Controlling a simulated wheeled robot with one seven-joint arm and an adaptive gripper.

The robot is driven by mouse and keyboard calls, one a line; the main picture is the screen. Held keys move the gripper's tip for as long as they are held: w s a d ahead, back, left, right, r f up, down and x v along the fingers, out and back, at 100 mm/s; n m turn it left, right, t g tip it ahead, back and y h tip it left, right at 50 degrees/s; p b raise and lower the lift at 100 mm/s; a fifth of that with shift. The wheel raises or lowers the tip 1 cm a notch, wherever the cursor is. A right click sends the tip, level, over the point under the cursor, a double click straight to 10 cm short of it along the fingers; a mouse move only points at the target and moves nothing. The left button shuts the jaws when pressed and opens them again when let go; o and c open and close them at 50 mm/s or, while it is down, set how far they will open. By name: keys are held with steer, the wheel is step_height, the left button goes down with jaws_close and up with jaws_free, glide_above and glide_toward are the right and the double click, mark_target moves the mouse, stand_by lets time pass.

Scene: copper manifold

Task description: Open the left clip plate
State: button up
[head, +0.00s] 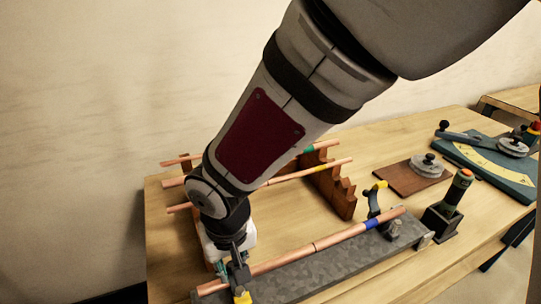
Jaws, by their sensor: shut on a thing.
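The grey fixture bar (345,261) lies along the front of the table with a copper pipe (290,257) along it. At its left end is the left clip plate (239,275), dark with a yellow tip (242,297) low at the front edge. My gripper (228,267) is down at this clip plate and shut on it; the fingers and the contact are small and partly hidden. At the bar's right end the right clip plate (374,201) stands raised, its yellow tip up, beside the pipe's blue band.
Behind the bar, a brown wooden rack (338,192) holds several copper pipes, partly hidden by my arm. To the right are a black holder with an orange-topped tool (455,192), a brown board with a grey disc (427,166) and a teal bending board (480,170).

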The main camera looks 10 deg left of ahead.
steer(key=shift+w+a+r, duration=0.1)
steer(key=shift+w+a, duration=0.05)
steer(key=shift+w, duration=0.15)
steer(key=shift+w+a+r+g+h+p, duration=0.2)
steer(key=shift+w+a+g+h+p, duration=0.2)
steer(key=shift+w+g+p, duration=0.3)
steer(key=shift+w+a+f+g+h, duration=0.15)
steer(key=shift+w+a+g+h, duration=0.25)
steer(key=shift+w+g, duration=0.25)
steer(key=shift+c, duration=0.5)
steer(key=shift+d, duration=0.1)
